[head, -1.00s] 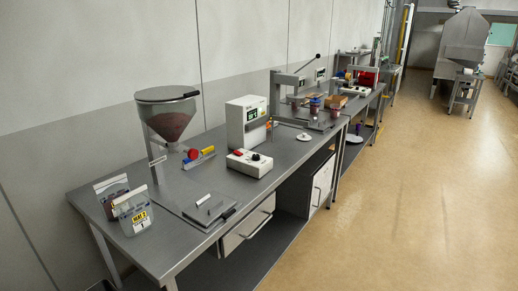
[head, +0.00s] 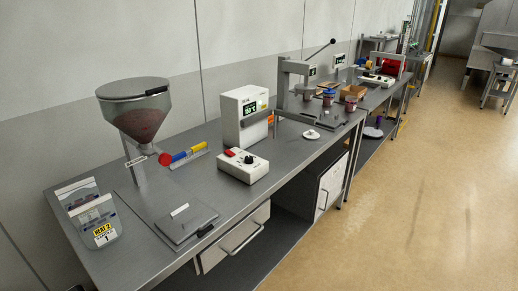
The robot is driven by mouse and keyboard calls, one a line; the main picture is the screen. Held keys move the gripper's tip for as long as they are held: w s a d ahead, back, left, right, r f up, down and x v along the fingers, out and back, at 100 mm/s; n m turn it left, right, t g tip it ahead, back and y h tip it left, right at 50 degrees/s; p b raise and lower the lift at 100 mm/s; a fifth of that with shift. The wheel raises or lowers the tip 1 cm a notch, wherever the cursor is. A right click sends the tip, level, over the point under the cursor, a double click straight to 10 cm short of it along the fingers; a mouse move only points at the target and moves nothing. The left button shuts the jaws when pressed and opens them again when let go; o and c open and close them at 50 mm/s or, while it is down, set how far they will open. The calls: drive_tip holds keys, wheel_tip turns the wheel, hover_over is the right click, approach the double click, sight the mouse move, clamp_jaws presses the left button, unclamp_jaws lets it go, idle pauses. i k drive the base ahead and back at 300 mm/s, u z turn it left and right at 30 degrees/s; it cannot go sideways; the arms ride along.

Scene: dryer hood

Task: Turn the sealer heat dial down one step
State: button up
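A white control box (head: 243,166) lies on the near grey bench, with a black round dial (head: 249,159) and a red switch (head: 229,153) on top. The dial's setting is too small to read. Behind it stands a white unit (head: 244,117) with a lit green display (head: 255,108). A bag in front of the hopper carries a yellow label (head: 104,233) reading "HEAT 2". I cannot tell which unit is the sealer. A second white box with a dark knob (head: 378,77) lies farther along the benches. My gripper is not in view.
A hopper (head: 134,115) with dark red contents stands at the bench's left. Blue, yellow and red pieces (head: 183,156) lie beside it. A lever press (head: 300,85) with cups stands farther back. A drawer handle (head: 240,240) juts from the bench front. The tan floor (head: 420,210) at right is clear.

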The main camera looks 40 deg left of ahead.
sight(248, 160)
drive_tip(key=i, duration=0.95)
drive_tip(key=u, duration=2.65)
drive_tip(key=i, duration=0.95)
drive_tip(key=z, duration=0.05)
